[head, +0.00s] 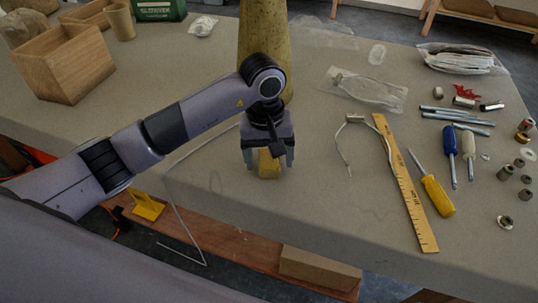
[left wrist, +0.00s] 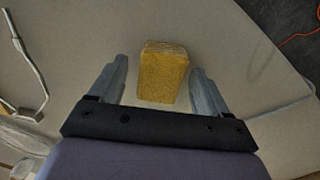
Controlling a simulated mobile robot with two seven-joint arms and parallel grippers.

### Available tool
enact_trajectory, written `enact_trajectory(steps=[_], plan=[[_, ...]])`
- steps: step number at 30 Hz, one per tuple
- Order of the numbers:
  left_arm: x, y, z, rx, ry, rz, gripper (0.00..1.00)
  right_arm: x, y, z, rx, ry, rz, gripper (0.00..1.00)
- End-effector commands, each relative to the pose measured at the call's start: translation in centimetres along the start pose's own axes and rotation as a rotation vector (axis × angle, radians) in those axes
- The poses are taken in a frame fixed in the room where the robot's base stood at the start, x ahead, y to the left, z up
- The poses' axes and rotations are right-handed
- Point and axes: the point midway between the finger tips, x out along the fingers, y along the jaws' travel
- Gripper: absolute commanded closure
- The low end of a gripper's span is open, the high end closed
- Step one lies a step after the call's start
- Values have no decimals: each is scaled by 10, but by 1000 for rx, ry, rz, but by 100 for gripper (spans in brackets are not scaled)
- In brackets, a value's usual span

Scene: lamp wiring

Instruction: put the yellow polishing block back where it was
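The yellow polishing block (head: 268,164) stands on the grey table near its front edge, just in front of the tall yellowish column. My left gripper (head: 268,160) is above and around it, pointing down. In the left wrist view the block (left wrist: 163,72) lies between the two fingers of my left gripper (left wrist: 163,85), with a clear gap on each side, so the gripper is open. The head view hides part of the block behind the fingers. My right gripper is not in view.
A wooden ruler (head: 404,184), a yellow screwdriver (head: 437,195) and a bent metal wire piece (head: 343,140) lie to the right. Wooden boxes (head: 65,65) stand at the back left.

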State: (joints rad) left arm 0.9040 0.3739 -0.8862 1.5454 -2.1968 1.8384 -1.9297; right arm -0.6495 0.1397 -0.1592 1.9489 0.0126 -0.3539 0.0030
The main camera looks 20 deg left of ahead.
Motion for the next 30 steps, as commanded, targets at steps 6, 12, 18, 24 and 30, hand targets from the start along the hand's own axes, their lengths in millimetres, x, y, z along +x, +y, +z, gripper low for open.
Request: enact_trajectory(steps=[6, 12, 18, 24, 30], plan=[[-2, 0, 0, 0, 0, 1, 23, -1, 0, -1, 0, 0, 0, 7], [-21, 0, -1, 0, 5, 2, 23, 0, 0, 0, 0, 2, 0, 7], [-62, 1, -1, 1, 6, 2, 23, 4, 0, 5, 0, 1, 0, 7], [-99, 0, -1, -1, 4, 2, 23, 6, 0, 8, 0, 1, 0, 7], [-118, 0, -1, -1, 1, 1, 23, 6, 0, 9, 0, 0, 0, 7]])
